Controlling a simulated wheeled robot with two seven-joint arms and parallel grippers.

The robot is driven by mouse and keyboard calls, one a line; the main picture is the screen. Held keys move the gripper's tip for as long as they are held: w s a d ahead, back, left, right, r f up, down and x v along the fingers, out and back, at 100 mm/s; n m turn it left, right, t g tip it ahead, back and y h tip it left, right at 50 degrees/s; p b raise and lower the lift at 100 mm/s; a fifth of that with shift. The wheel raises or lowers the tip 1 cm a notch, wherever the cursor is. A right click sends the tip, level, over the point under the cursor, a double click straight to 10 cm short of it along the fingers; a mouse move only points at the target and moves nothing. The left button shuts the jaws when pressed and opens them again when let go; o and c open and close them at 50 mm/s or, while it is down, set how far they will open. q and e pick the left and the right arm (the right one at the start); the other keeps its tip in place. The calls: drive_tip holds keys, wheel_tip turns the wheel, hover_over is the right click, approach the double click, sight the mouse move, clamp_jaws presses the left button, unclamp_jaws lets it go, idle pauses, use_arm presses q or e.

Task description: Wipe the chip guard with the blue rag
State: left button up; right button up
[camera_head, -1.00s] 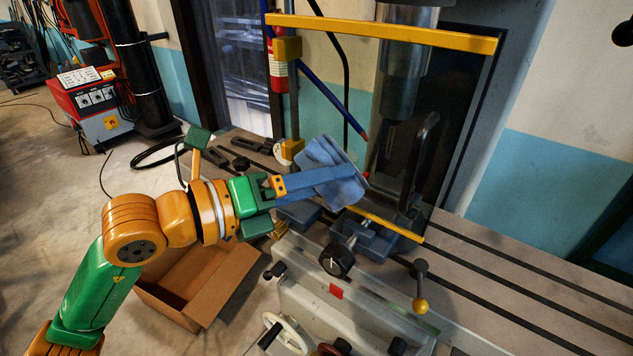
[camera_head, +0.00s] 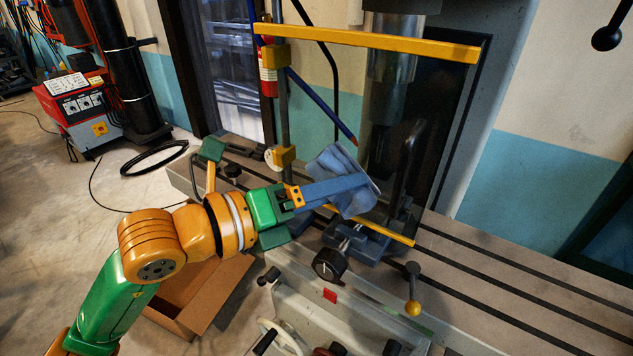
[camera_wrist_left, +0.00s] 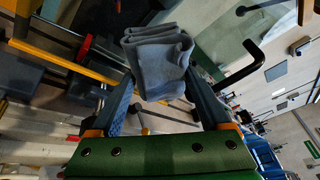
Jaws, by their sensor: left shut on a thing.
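The chip guard is a clear pane framed by a yellow top bar (camera_head: 370,43) and a yellow bottom bar (camera_head: 398,236), standing in front of the machine's spindle. My left gripper (camera_head: 352,186) is shut on the folded blue rag (camera_head: 338,163), holding it up before the lower part of the pane. Whether the rag touches the pane, I cannot tell. In the left wrist view the rag (camera_wrist_left: 158,58) sits bunched between the two fingertips, and a yellow bar (camera_wrist_left: 62,60) shows at left. My right gripper is not in view.
A blue vise (camera_head: 360,243) with a black knob (camera_head: 329,265) sits on the slotted machine table (camera_head: 500,262) below the guard. A post with a yellow clamp (camera_head: 283,156) stands left of the rag. An open cardboard box (camera_head: 215,298) lies on the floor under my left arm.

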use_arm(q)
drive_tip(key=shift+s+d, duration=0.5)
drive_tip(key=shift+d, duration=0.15)
drive_tip(key=w+a, duration=0.1)
drive_tip(key=w+a+b, duration=0.1)
drive_tip(key=a, duration=0.1)
drive_tip(key=shift+w+a+r, duration=0.1)
drive_tip(key=shift+w, duration=0.2)
drive_tip(key=s+a, duration=0.1)
drive_tip(key=s, duration=0.1)
drive_tip(key=s+a+b, duration=0.1)
drive_tip(key=s+a, duration=0.1)
drive_tip(key=shift+s+a+b, duration=0.2)
drive_tip(key=shift+s+b, duration=0.1)
drive_tip(key=shift+s, duration=0.05)
